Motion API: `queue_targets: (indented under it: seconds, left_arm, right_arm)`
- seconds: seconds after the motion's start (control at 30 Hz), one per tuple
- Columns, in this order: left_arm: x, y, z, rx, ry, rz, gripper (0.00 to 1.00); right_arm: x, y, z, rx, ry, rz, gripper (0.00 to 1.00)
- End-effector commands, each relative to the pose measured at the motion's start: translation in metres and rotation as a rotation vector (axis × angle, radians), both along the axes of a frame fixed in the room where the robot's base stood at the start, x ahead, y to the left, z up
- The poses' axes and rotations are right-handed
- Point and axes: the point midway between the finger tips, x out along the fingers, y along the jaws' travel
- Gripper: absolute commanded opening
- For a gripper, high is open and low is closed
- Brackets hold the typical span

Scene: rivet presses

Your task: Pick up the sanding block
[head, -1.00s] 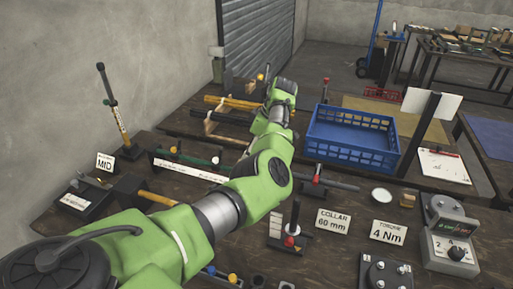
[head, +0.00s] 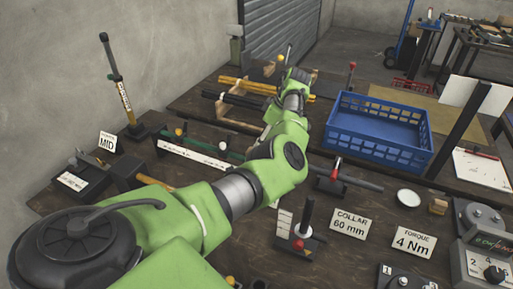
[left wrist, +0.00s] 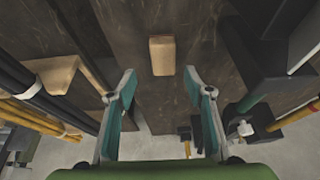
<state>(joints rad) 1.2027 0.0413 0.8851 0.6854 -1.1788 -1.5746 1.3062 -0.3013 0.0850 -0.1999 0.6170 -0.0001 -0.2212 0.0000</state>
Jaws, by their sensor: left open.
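A tan, rounded block, which looks like the sanding block (left wrist: 162,55), lies on the dark wooden bench in the left wrist view. It is centred just beyond the fingertips of my left gripper (left wrist: 160,84). The gripper is open and empty, its teal-padded fingers to either side of the block's line, with no contact visible. In the head view my left arm reaches over the bench; its fingers and this block are hidden behind the arm. My right gripper is not in view.
Black and yellow rods (left wrist: 35,82) on a wooden rack lie left of the block in the wrist view; a dark fixture stands right. In the head view, a blue crate (head: 378,150) stands right of my arm. Another small wooden block (head: 438,205) lies near a white disc (head: 408,198).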

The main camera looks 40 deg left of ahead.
Motion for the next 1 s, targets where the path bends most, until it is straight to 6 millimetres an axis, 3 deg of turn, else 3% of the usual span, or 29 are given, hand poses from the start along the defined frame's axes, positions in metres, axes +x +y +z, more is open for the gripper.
queue_targets:
  seconds: [0.17,0.5,0.77,0.8,0.93,1.0]
  left_arm:
    - [-0.001,0.003,-0.01,0.001,-0.001,0.0,0.47]
    - [-0.01,0.013,-0.055,0.0,0.0,0.001,0.47]
    - [-0.01,0.015,-0.055,0.001,0.0,0.0,0.47]
    - [-0.01,0.015,-0.055,0.001,0.0,0.0,0.45]
    - [-0.01,0.015,-0.055,0.0,0.0,0.0,0.11]
    - [-0.01,0.015,-0.055,0.0,0.0,0.0,0.06]
  right_arm:
    - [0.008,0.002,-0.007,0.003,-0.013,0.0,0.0]
    - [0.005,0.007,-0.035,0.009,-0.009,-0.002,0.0]
    - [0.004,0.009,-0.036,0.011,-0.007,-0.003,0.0]
    - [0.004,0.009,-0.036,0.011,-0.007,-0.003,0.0]
    - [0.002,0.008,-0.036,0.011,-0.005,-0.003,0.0]
    - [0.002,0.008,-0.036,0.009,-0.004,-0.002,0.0]
